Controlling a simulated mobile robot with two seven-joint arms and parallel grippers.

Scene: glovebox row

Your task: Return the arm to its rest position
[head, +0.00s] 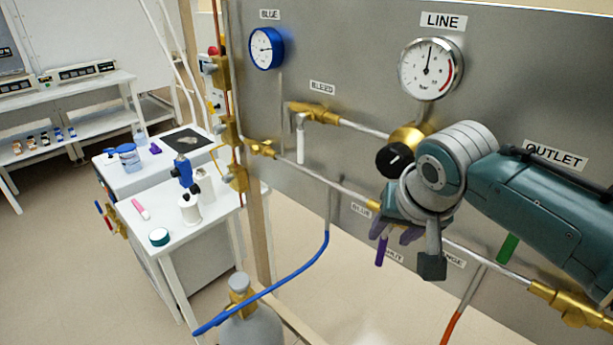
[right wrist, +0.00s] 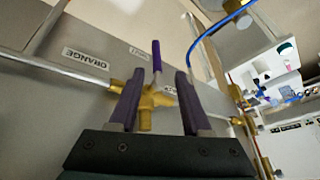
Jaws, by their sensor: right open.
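My right arm (head: 535,205) reaches in from the right in the head view, in front of the grey panel. Its right gripper (head: 402,234) is at the lower pipe, partly hidden by my own wrist. In the right wrist view the gripper (right wrist: 159,82) has its two dark purple fingers apart. A brass valve (right wrist: 152,105) with a purple lever (right wrist: 156,56) shows between and beyond the fingers. Whether the fingers touch it cannot be told. The purple lever hangs down below the pipe in the head view (head: 381,251). My left gripper is not in view.
The panel (head: 340,60) carries a blue gauge (head: 266,48), a LINE gauge (head: 431,68), brass fittings and pipes close to my arm. A green lever (head: 507,247) hangs at right. A blue hose (head: 275,286) passes a grey cylinder (head: 250,325). White tables stand at left; floor between is clear.

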